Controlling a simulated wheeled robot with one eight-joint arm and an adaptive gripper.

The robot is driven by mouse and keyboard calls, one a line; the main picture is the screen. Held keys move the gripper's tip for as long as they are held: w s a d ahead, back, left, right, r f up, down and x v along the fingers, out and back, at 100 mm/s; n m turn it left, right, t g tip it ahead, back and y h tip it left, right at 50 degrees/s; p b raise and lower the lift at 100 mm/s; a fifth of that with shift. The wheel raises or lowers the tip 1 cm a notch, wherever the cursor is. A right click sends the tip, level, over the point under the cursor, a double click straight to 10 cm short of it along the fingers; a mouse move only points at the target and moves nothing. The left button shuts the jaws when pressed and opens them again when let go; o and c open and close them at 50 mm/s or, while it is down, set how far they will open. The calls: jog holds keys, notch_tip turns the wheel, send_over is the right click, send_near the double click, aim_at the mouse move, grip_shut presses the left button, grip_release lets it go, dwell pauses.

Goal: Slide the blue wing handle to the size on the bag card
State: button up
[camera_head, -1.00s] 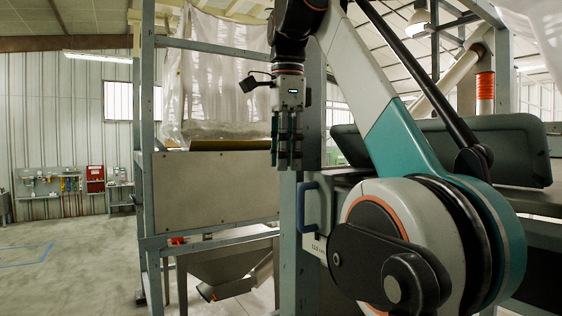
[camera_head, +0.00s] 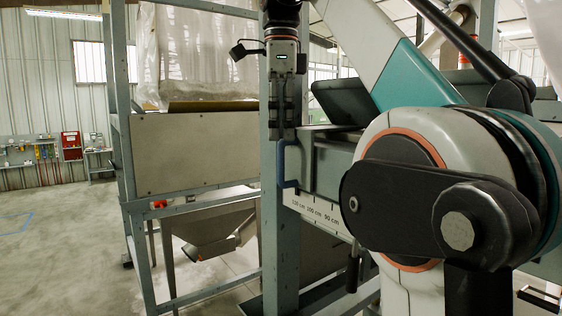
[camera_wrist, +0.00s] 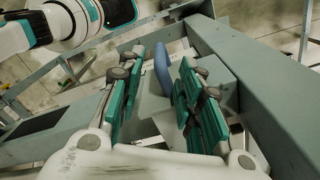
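The blue wing handle (camera_head: 281,165) stands out from the left end of a grey box on the frame. A white size scale (camera_head: 313,210) below it carries cm labels; one seems to read 200 cm and one 90 cm. My gripper (camera_head: 282,134) points down just above the handle's top end. In the wrist view the gripper (camera_wrist: 163,62) is open, its teal pads apart. The blue handle (camera_wrist: 163,69) shows in the gap between them, with no clear contact on either side. I cannot make out the bag card.
A translucent bulk bag (camera_head: 200,60) hangs in the grey steel frame (camera_head: 118,100) above a beige panel (camera_head: 190,152). A frame post (camera_head: 279,250) stands right beside the handle. A metal hopper (camera_head: 205,235) sits below. The floor (camera_head: 50,240) at left is open.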

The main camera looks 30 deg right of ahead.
aim_at(281, 154)
jog(key=shift+f, duration=3.05)
grip_shut()
